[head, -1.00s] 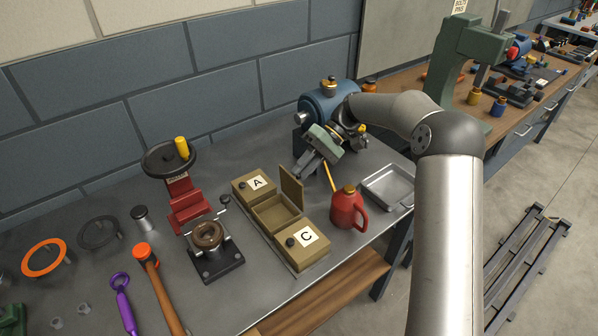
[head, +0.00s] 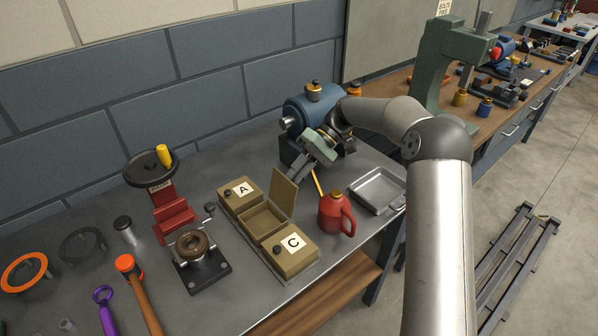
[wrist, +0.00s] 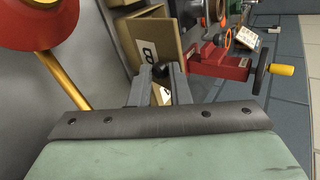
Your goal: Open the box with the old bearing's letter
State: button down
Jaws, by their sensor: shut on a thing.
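Three tan boxes stand in a row: box A (head: 237,203), an open middle box (head: 264,221) and box C (head: 290,262). The middle box's lid (head: 284,193) is raised steeply; its outer face shows the letter B in the wrist view (wrist: 146,52). My gripper (head: 294,178) is behind this lid. In the wrist view my gripper's fingers (wrist: 162,86) are shut on a black knob (wrist: 160,70) at the lid; the head view hides this grip. The brown ring-shaped bearing (head: 192,243) sits in a black-based holder; I cannot read a letter on it.
A red can (head: 336,213) stands close to the right of the boxes, with a metal tray (head: 379,188) beyond it. A red press with a black wheel (head: 151,168) stands to the left. A hammer (head: 138,290) and rings lie further left.

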jog(key=shift+s+f, duration=0.25)
jog(key=shift+f, duration=0.95)
jog(key=c, duration=1.3)
grip_release()
jog(key=shift+r, duration=0.1)
jog(key=p+v, duration=0.3)
jog(key=v, duration=0.3)
jog(key=p+v, duration=0.4)
jog(key=v, duration=0.2)
jog(key=p+v, duration=0.4)
jog(key=v, duration=0.2)
jog(key=shift+a+r, duration=0.35)
jog(key=shift+r, duration=0.1)
